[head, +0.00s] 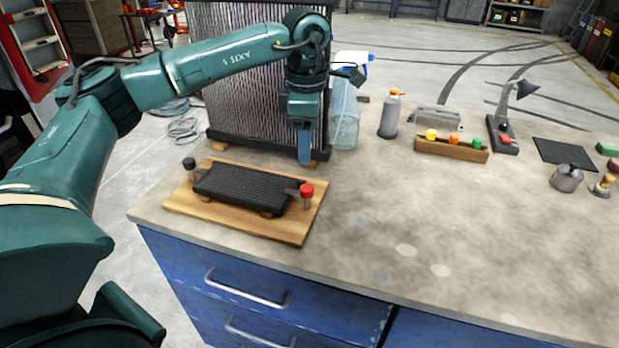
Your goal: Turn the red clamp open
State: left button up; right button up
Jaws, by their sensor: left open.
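The red clamp (306,191) is a short red knob on a dark post at the right end of a black ribbed block (240,188). A dark bar runs from the post toward the block. The block lies on a wooden board (185,200), with a black knob (189,163) at its left end. My left gripper (304,158) hangs pointing down behind and above the red clamp, apart from it. Its blue finger shows edge-on, and no object shows in it. My right gripper is out of view.
A tall finned radiator panel (245,80) stands behind the board, with a clear spray bottle (344,115) beside it. A grey bottle (390,116) and a wooden rack with coloured knobs (450,148) stand farther right. The front middle of the worktop (400,220) is clear.

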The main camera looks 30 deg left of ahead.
aim_at(307, 187)
pick_arm(q)
notch_tip(307, 187, down, 10)
jog(key=shift+r+p, duration=0.25)
jog(key=shift+p, duration=0.4)
jog(key=shift+f, duration=0.5)
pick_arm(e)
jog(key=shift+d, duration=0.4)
pick_arm(q)
jog(key=c, duration=1)
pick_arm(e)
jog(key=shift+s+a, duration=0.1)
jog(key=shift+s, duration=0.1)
